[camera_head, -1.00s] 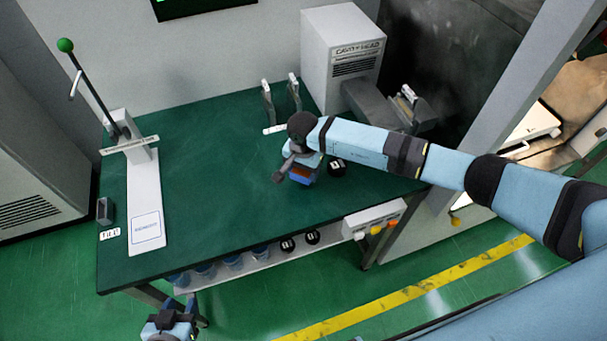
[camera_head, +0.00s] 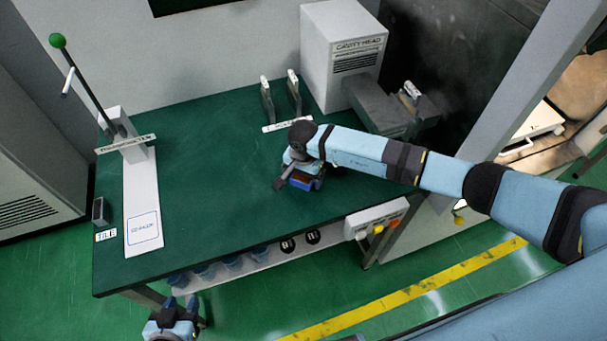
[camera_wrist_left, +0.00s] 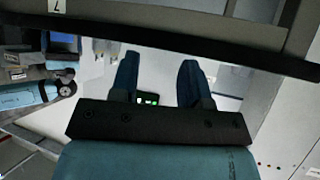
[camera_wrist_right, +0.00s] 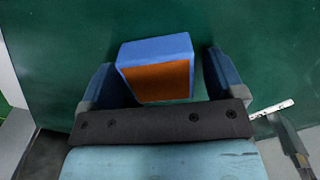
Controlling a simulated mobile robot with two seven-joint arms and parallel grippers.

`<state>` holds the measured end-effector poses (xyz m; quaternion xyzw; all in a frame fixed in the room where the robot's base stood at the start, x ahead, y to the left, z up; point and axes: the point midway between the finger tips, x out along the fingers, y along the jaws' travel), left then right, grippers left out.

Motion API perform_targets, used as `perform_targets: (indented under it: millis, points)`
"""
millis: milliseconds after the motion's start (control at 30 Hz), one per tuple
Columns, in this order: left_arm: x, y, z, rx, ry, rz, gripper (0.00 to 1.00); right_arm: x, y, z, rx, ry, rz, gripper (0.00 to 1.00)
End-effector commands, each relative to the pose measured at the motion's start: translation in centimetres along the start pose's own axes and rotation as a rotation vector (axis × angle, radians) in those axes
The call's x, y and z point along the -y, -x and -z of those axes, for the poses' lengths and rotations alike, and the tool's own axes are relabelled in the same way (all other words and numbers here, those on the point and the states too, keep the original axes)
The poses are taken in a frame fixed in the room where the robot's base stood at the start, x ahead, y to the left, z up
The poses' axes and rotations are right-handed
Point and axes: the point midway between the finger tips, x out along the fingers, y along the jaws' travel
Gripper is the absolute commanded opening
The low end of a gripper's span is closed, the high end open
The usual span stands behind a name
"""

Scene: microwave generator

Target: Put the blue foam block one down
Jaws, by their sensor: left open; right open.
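The blue foam block (camera_wrist_right: 158,48), with an orange face, lies between the spread fingers of my right gripper (camera_wrist_right: 160,82) in the right wrist view. Green tabletop shows behind it, and there is a gap between the block and the right finger. In the head view my right gripper (camera_head: 304,183) is low over the table's front middle, covering most of the block. The block seems to rest on the table, but its underside is hidden. My left gripper (camera_head: 182,304) is open and empty below the front edge; its spread fingers show in the left wrist view (camera_wrist_left: 157,75).
The green table (camera_head: 215,150) is clear in the middle. A lever stand (camera_head: 135,165) with a green knob is at the left. Two upright grey holders (camera_head: 280,98) and a white cavity head box (camera_head: 342,50) stand at the back. Several cups (camera_head: 232,262) sit on a lower shelf.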

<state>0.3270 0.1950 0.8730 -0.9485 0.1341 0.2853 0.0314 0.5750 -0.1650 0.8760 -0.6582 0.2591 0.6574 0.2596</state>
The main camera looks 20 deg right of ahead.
Motion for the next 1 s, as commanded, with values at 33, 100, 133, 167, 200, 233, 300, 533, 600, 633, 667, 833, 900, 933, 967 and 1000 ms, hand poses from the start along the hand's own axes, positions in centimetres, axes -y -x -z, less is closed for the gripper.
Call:
perform_targets:
  millis: [33, 100, 133, 167, 200, 233, 300, 533, 600, 633, 667, 833, 900, 933, 967, 1000]
  points:
    - [0.0, 0.1, 0.2, 0.001, 0.000, 0.000, 0.43, 0.0, 0.2, 0.0, 0.000, 0.000, 0.000, 0.88]
    - [0.0, 0.4, 0.6, 0.002, -0.001, 0.001, 0.43, 0.0, 0.8, 0.0, 0.001, 0.000, 0.000, 0.88]
    - [0.1, 0.5, 0.7, 0.002, -0.001, 0.002, 0.43, 0.0, 1.3, 0.1, -0.001, 0.000, 0.001, 0.88]
    - [0.1, 0.7, 1.0, 0.002, -0.002, 0.002, 0.43, 0.0, 1.8, 0.1, -0.002, 0.001, 0.001, 0.88]
    - [0.2, 0.9, 1.4, 0.001, -0.003, 0.004, 0.43, 0.1, 2.6, 0.1, -0.001, 0.001, 0.002, 0.88]
    - [0.2, 1.2, 1.7, 0.000, -0.003, 0.006, 0.43, 0.1, 3.3, 0.1, -0.001, 0.002, 0.002, 0.88]
    - [0.4, 1.7, 2.5, -0.004, -0.005, 0.011, 0.43, 0.0, 4.9, 0.1, -0.002, 0.001, 0.001, 0.88]
    - [0.8, 3.0, 4.3, -0.007, -0.004, 0.022, 0.43, 0.0, 9.7, 0.1, -0.002, 0.001, 0.001, 0.88]
    - [0.8, 3.4, 4.5, -0.005, -0.002, 0.023, 0.43, 0.0, 10.7, 0.1, -0.001, 0.001, -0.001, 0.88]
    - [0.8, 3.5, 4.5, -0.003, 0.001, 0.024, 0.43, 0.0, 11.1, 0.1, -0.001, 0.001, 0.000, 0.88]
    - [0.7, 3.5, 4.5, -0.001, 0.003, 0.024, 0.43, 0.0, 11.4, 0.1, -0.001, 0.001, 0.000, 0.88]
    - [0.5, 3.7, 4.2, 0.009, 0.022, 0.028, 0.43, 0.0, 12.3, 0.0, 0.000, 0.000, 0.000, 0.88]
    - [0.4, 3.6, 4.1, 0.010, 0.027, 0.029, 0.43, 0.0, 12.3, -0.1, 0.002, -0.001, 0.000, 0.88]
    - [0.3, 3.6, 4.1, 0.010, 0.029, 0.029, 0.43, 0.0, 12.3, -0.3, 0.009, -0.004, 0.003, 0.88]
    - [0.3, 3.6, 4.1, 0.010, 0.030, 0.030, 0.43, 0.1, 12.1, -0.7, 0.024, -0.009, 0.010, 0.88]
    - [0.3, 3.6, 4.1, 0.010, 0.030, 0.030, 0.43, 0.2, 11.8, -1.6, 0.058, -0.024, 0.027, 0.88]
